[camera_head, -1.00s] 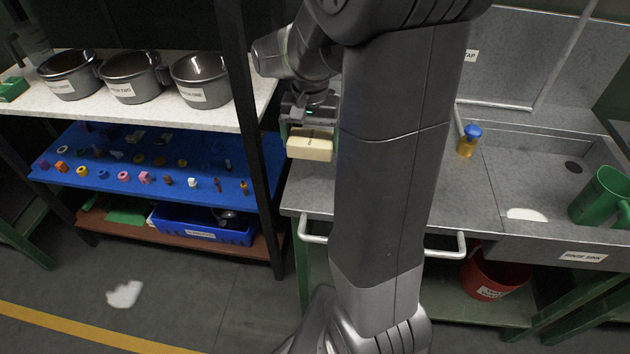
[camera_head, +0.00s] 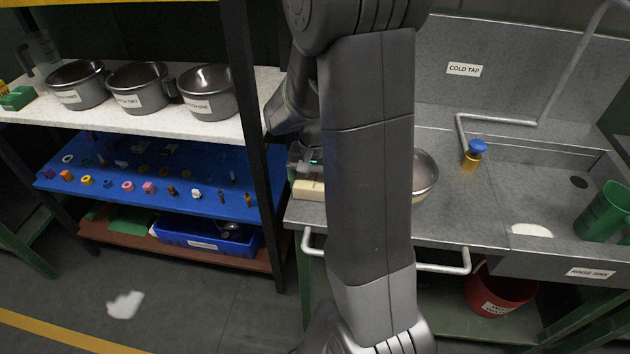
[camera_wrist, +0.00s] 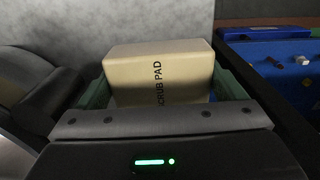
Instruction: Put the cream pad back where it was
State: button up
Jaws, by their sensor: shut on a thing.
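The cream pad (camera_head: 308,189) is a block held in my gripper (camera_head: 305,171), low over the left end of the grey metal counter (camera_head: 420,220). I cannot tell whether it touches the counter. In the wrist view the pad (camera_wrist: 150,62) faces me with the words "SCRUB PAD", between the green fingers of my gripper (camera_wrist: 165,88). My arm hides part of the pad and counter in the head view.
A metal bowl (camera_head: 426,172) stands partly behind my arm. The shelf post (camera_head: 250,120) is close on the left. Pots (camera_head: 208,92) stand on the upper shelf.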

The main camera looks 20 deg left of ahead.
aim_at(315, 181)
jog(key=o, duration=0.9)
jog(key=shift+f, duration=0.1)
jog(key=shift+c, duration=0.2)
notch_tip(315, 181, up, 12)
jog(key=shift+r+p, duration=0.2)
jog(key=shift+p, duration=0.15)
